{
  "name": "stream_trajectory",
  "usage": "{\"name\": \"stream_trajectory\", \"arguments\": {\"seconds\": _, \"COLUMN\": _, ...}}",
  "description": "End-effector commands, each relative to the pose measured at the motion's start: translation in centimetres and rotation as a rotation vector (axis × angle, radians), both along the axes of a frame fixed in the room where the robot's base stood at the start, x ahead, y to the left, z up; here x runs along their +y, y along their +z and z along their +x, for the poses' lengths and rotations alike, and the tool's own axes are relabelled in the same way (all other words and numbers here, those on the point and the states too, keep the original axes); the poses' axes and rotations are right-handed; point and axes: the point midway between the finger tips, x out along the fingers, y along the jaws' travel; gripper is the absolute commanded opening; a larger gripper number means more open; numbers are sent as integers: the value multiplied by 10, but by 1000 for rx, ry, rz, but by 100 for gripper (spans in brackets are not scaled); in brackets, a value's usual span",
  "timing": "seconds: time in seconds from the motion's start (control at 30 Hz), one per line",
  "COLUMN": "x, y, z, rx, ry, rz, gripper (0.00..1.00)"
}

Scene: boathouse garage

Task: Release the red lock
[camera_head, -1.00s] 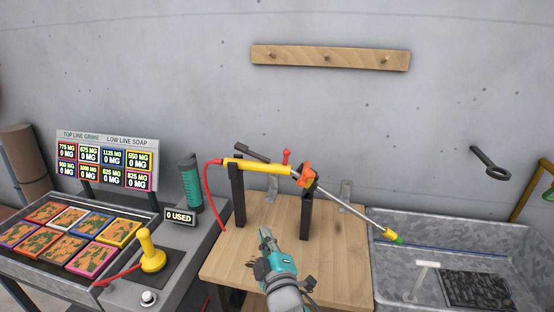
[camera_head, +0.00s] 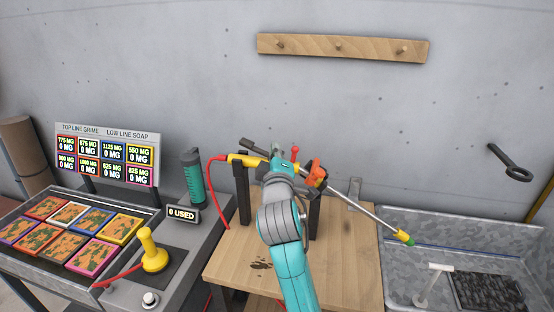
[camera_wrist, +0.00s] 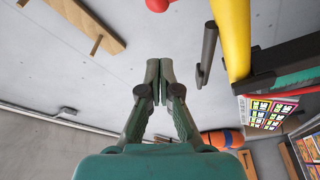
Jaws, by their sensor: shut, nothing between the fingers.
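The yellow spray lance (camera_head: 243,159) rests across two dark posts on the wooden table. A small red lock lever (camera_head: 295,152) stands up from its top, beside an orange part (camera_head: 315,173). In the wrist view the lance's yellow body (camera_wrist: 231,38) is at upper right, with a dark bar (camera_wrist: 207,52) beside it. A red rounded piece (camera_wrist: 157,4), apparently the lock, is cut off at the top edge. My gripper (camera_wrist: 159,70) is shut and empty, its tips apart from the red piece in that view. In the head view my wrist covers the lance's middle.
A wooden peg rail (camera_head: 340,47) is on the wall. A metal basin (camera_head: 440,235) stands right of the table (camera_head: 345,265). At left are a teal bottle (camera_head: 192,178), a yellow-handled lever (camera_head: 151,250) and a tray of coloured tiles (camera_head: 75,235). A red hose (camera_head: 212,185) loops from the lance.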

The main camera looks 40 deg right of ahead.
Motion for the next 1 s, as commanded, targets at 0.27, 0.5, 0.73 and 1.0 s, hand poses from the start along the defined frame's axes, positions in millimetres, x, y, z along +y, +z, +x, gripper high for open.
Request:
{"name": "stream_trajectory", "arguments": {"seconds": 0.27, "x": -26, "y": 5, "z": 35, "rx": 0, "ry": 0, "rz": 0, "gripper": 0}}
{"name": "stream_trajectory", "arguments": {"seconds": 0.5, "x": -40, "y": -9, "z": 14, "rx": 1, "ry": 0, "rz": 1, "gripper": 0}}
{"name": "stream_trajectory", "arguments": {"seconds": 0.73, "x": -45, "y": -14, "z": 6, "rx": -1, "ry": 1, "rz": 0, "gripper": 0}}
{"name": "stream_trajectory", "arguments": {"seconds": 1.0, "x": -45, "y": -14, "z": 6, "rx": -1, "ry": 1, "rz": 0, "gripper": 0}}
